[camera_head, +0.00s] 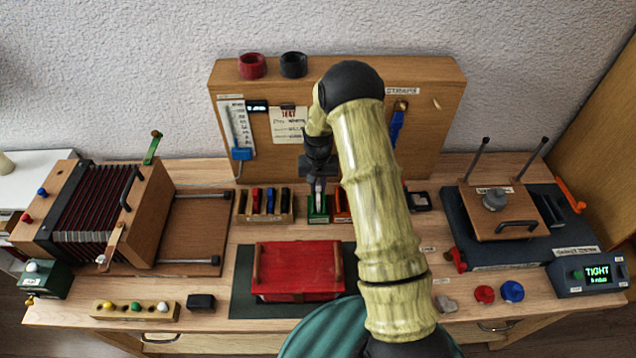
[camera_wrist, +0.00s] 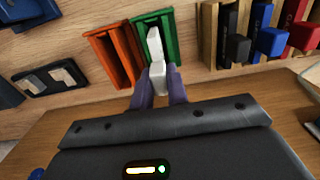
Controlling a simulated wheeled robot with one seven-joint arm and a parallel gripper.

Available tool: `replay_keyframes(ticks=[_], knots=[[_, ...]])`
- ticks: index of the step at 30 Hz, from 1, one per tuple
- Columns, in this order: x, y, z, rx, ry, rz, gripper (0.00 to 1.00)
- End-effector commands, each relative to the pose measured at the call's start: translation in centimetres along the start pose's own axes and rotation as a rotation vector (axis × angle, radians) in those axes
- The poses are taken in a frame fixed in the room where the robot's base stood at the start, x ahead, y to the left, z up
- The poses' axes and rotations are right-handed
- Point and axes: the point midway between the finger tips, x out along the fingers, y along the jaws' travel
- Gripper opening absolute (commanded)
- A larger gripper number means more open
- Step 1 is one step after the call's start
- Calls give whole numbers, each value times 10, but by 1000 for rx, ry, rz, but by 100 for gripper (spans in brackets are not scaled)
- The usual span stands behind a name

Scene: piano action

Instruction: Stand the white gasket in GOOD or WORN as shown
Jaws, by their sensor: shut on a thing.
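My gripper (camera_head: 318,185) points down at the small green bin in the middle of the bench, in front of the tall wooden panel. In the wrist view my gripper (camera_wrist: 162,88) is shut on the white gasket (camera_wrist: 155,48), which sticks out beyond the fingertips. The gasket overlaps the green bin (camera_wrist: 168,22); I cannot tell how deep it reaches or whether it touches the bin. The orange bin (camera_wrist: 113,58) stands beside the green one. Both bins also show in the head view, green (camera_head: 318,214) and orange (camera_head: 341,209). Their labels are too small to read.
A wooden rack (camera_head: 265,215) with several coloured pieces stands left of the green bin. A red box (camera_head: 298,270) sits in front. A bellows unit (camera_head: 95,215) is at left. A display (camera_head: 598,273) at right reads TIGHT. My arm hides part of the bench's middle.

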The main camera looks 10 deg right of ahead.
Motion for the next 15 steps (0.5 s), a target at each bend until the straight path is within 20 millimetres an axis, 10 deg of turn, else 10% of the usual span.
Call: replay_keyframes(ticks=[15], knots=[[4,-1,0,-2,0,0,0]])
